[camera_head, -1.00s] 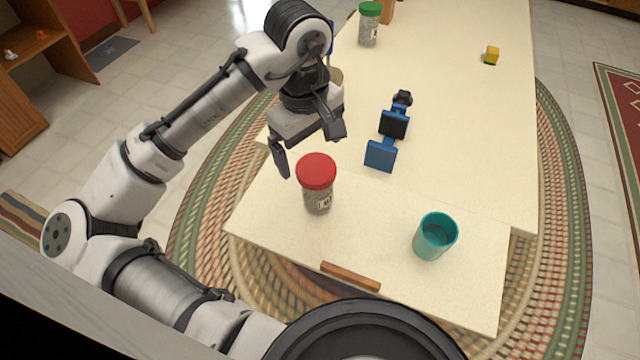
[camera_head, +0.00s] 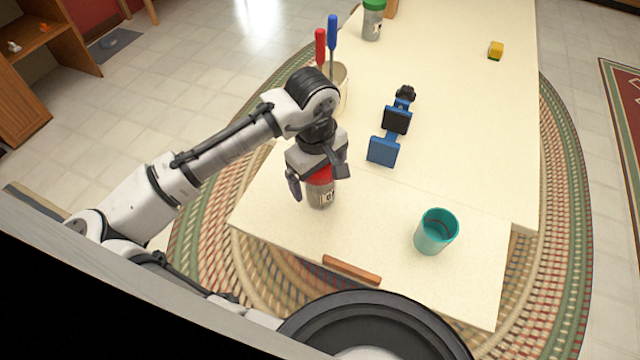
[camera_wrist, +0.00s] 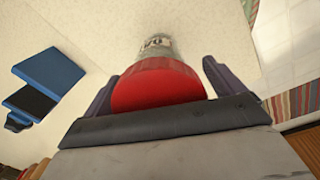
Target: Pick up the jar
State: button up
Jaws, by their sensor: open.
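A clear jar (camera_head: 321,196) with a red lid stands upright on the near part of the cream table (camera_head: 290,225). My gripper (camera_head: 318,182) is open and reaches down over the jar from above. In the wrist view the red lid (camera_wrist: 158,85) sits between the two dark fingers of my gripper (camera_wrist: 158,88), with the jar body beyond it. The fingers stand on either side of the lid; whether they touch it I cannot tell. A second jar (camera_head: 373,22) with a green lid stands at the far end of the table.
A teal cup (camera_head: 436,232) stands right of the red-lidded jar. A blue clamp-like object (camera_head: 390,130) lies behind it, also in the wrist view (camera_wrist: 42,85). A holder (camera_head: 338,88) with red and blue-handled tools stands at the left edge.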

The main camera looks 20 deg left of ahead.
jog(key=c, duration=1.2)
jog(key=shift+o, duration=0.2)
jog(key=shift+r, duration=0.1)
